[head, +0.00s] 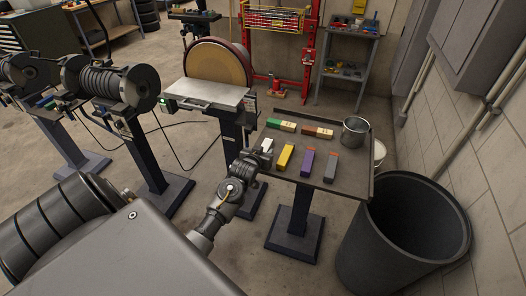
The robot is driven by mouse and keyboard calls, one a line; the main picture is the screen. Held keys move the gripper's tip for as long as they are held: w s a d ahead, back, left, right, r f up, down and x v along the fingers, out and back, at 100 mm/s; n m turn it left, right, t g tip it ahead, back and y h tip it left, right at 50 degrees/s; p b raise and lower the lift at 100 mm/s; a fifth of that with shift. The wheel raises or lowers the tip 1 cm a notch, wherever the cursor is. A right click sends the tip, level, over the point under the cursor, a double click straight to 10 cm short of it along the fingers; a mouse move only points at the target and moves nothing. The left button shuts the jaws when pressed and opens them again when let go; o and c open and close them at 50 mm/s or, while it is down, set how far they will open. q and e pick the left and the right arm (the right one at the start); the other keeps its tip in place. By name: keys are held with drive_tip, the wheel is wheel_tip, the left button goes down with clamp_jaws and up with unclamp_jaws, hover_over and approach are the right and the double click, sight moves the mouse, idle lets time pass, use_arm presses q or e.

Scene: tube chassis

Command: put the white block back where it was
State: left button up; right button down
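The white block (266,145) is at the left side of the small grey table (345,187), left of the yellow block. My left gripper (261,155) reaches in from below, right at the near end of the white block. The gripper is small here and its fingers blend with the block, so I cannot tell whether they are open or shut on it. Whether the block rests on the table is also unclear. My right gripper is not in view.
A yellow block (285,157), a purple block (308,161) and a grey block (331,165) lie in a row. Behind them are a green block (281,125), a brown block (318,131) and a metal cup (355,132). A disc sander (219,68) and a dark bin (400,250) flank the table.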

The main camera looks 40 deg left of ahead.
use_arm(q)
drive_tip(key=shift+o, duration=1.2)
drive_tip(key=shift+r, duration=0.2)
drive_tip(key=b+v, duration=0.1)
drive_tip(key=v, duration=1.1)
